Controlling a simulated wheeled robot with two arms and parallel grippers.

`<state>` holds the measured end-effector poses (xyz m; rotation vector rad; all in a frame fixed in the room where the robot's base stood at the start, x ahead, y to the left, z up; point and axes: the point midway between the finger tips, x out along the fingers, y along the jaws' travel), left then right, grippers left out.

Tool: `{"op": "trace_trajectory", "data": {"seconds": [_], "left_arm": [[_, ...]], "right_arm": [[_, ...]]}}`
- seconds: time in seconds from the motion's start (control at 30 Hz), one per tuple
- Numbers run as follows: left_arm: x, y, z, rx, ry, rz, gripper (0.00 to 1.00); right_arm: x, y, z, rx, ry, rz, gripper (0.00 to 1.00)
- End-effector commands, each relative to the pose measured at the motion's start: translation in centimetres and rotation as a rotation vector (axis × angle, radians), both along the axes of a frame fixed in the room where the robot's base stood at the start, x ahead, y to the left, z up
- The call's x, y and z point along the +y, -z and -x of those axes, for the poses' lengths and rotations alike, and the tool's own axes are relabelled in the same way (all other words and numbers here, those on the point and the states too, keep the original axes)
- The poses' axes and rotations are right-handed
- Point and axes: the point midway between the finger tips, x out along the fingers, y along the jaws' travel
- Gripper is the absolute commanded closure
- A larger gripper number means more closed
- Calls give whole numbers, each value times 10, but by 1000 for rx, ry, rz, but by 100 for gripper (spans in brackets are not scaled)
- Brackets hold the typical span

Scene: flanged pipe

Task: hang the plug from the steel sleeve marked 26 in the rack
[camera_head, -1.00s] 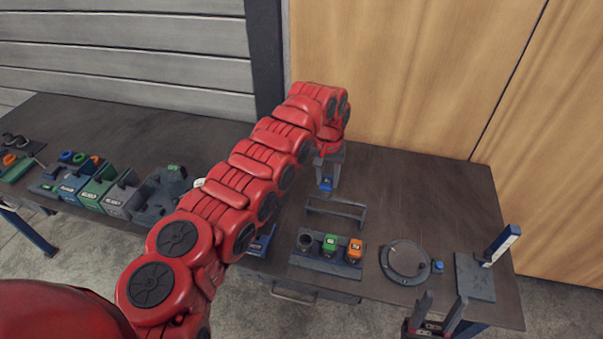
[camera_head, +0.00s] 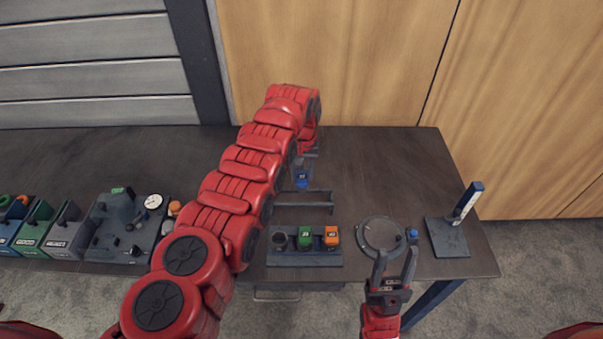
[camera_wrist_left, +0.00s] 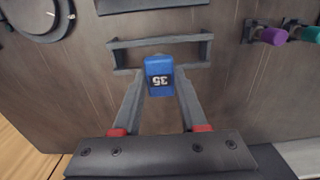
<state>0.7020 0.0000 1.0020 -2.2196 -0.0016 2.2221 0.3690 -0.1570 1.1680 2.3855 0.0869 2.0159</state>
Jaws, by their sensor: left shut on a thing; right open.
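My left gripper (camera_head: 302,172) is shut on a blue plug (camera_head: 302,181), held just behind a low dark bar frame (camera_head: 303,198). In the left wrist view the blue plug (camera_wrist_left: 159,76) sits between the fingertips, its number label upside down, looking like 35. A dark holder block (camera_head: 304,260) at the table's front has a dark open socket (camera_head: 280,241), a green piece (camera_head: 305,238) and an orange piece (camera_head: 332,237). In the left wrist view a purple piece (camera_wrist_left: 273,36) and a teal piece (camera_wrist_left: 311,34) sit on dark mounts. My right gripper (camera_head: 395,262) is open and empty.
A round dark disc (camera_head: 381,236) lies right of the holder block, with a small blue piece (camera_head: 412,235) beside it. A plate (camera_head: 446,238) with a blue-topped upright stands at the right. Bins and a gauge fixture fill the left. The table's back right is bare.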

Motion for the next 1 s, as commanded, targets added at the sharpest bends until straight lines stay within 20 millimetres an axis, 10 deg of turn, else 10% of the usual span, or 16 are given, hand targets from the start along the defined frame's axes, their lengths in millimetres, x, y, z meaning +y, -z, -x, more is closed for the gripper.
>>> {"op": "trace_trajectory", "data": {"seconds": [1.0], "left_arm": [[0,3,0,-1,0,0,100]], "right_arm": [[0,1,0,0,0,0,50]]}}
